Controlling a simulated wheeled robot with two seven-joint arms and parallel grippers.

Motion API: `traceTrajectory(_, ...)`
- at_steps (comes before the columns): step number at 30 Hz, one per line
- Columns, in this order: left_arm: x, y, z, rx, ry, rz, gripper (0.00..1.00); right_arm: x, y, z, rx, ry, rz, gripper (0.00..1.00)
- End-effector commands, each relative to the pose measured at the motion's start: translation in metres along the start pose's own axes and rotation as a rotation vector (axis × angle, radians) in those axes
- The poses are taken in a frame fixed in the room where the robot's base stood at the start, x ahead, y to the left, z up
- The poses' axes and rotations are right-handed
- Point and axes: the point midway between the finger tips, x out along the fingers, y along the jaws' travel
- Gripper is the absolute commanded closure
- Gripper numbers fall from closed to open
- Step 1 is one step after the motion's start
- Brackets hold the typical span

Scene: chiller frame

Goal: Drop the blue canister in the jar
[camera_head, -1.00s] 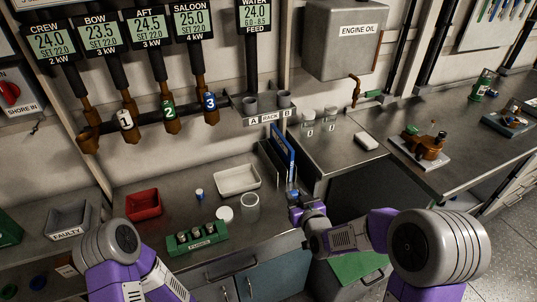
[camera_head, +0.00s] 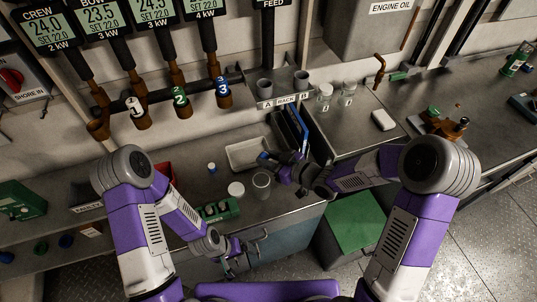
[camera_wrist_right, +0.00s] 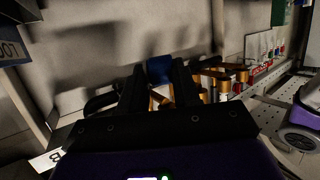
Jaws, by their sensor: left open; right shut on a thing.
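My right gripper (camera_head: 272,159) is shut on the blue canister (camera_head: 262,156) and holds it in the air over the right end of the white tray. In the right wrist view the blue canister (camera_wrist_right: 159,69) shows between the two dark fingertips (camera_wrist_right: 159,82). The open glass jar (camera_head: 261,185) stands upright on the bench, below the right gripper in the picture and apart from it. A white round lid (camera_head: 236,189) lies just left of the jar. My left gripper (camera_head: 243,249) is open and empty, low at the bench's front edge.
A white tray (camera_head: 231,161) lies behind the jar, with a small blue-capped vial (camera_head: 212,168) to its left. A green rack (camera_head: 220,210) stands in front. A blue folder (camera_head: 296,132) stands right of the tray. Cups sit in the A/B rack (camera_head: 279,101) above.

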Motion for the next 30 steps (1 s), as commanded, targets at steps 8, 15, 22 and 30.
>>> traceTrajectory(8,0.024,-0.009,-0.001,0.000,0.000,0.000,0.01,0.011,0.000,0.033,-0.001,0.000,0.000,1.00)
traceTrajectory(15,0.025,-0.009,-0.001,0.000,0.001,0.000,0.01,0.011,0.000,0.035,-0.001,0.001,0.001,1.00)
traceTrajectory(22,0.025,-0.009,-0.001,0.000,0.001,0.000,0.01,0.011,0.000,0.035,-0.001,0.000,0.001,0.49)
traceTrajectory(30,0.025,-0.009,-0.002,0.000,0.001,0.000,0.01,0.011,0.000,0.035,-0.001,0.000,0.001,0.39)
